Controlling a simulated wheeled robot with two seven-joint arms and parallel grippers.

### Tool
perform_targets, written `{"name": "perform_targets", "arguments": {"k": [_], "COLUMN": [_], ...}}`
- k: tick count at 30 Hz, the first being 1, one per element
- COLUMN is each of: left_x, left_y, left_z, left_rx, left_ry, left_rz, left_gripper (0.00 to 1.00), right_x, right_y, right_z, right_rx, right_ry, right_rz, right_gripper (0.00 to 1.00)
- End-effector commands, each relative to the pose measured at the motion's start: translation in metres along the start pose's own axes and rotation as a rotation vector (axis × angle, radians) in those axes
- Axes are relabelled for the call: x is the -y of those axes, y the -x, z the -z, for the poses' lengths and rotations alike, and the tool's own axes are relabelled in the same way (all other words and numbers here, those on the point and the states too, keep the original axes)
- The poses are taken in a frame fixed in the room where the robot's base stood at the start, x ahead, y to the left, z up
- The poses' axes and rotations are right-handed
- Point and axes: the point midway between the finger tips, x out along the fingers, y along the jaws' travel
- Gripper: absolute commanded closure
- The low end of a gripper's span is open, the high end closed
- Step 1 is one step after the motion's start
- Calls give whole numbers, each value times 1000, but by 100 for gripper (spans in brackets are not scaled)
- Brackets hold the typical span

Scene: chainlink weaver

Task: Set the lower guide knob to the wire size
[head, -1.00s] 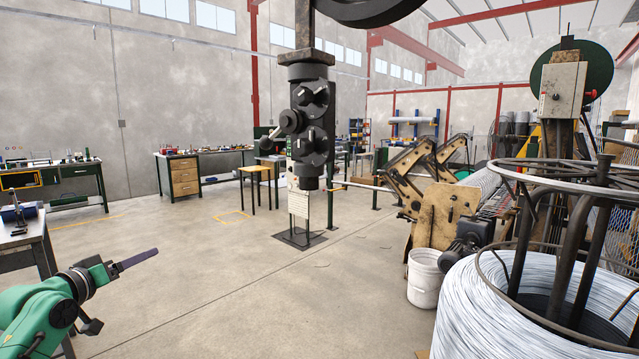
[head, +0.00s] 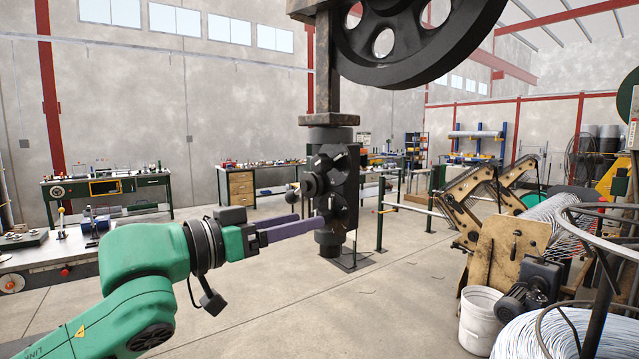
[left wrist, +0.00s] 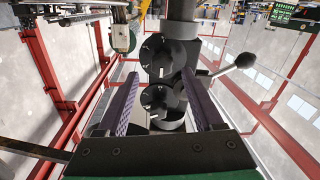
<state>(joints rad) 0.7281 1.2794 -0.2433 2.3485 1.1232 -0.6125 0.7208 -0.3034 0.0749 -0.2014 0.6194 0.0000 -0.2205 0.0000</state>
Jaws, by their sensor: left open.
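The left wrist view looks upside down: the lower knob (left wrist: 162,55) is above the upper knob (left wrist: 159,100), each with a pale mark. Both show between the open fingers (left wrist: 161,75), with nothing gripped. I cannot tell whether a fingertip touches the unit. No wire size is readable. My right gripper is not in view.
A ball-ended lever (head: 293,190) sticks out from the unit's left side; it also shows in the left wrist view (left wrist: 245,61). A large black wheel (head: 420,45) hangs above. A white bucket (head: 481,318) and wire coil (head: 545,338) stand right. The central floor is clear.

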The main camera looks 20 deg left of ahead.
Motion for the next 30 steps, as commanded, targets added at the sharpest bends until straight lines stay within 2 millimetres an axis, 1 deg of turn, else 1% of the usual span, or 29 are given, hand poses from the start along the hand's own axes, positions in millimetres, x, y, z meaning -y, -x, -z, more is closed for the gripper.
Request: {"name": "perform_targets", "arguments": {"k": [1,3,7,10,16,17,18,20,21,22,30], "left_x": [-1,-4,0,0,1,1,1,1,1,1,1], "left_y": [-10,-24,-42,-49,-50,-49,-49,-49,-49,-49,-49], "left_z": [8,6,2,-1,-2,-2,-2,-2,-2,-2,-2], "left_rx": [-4,-1,-1,1,1,1,1,1,1,1,2], "left_ry": [7,2,2,-1,-3,-3,-3,-3,-3,-3,-15], "left_rz": [-5,-7,-1,1,3,3,3,3,2,2,3], "left_gripper": [32,32,32,32,32,36,51,74,89,100,100], "right_x": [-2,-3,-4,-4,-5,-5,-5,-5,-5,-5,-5], "right_y": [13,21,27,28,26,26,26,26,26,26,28], "right_z": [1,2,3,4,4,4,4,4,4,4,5], "right_rx": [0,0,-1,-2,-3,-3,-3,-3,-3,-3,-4], "right_ry": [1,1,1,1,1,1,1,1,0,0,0], "right_rz": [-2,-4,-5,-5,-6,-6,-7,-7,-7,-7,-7], "right_gripper": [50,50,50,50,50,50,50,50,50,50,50]}}
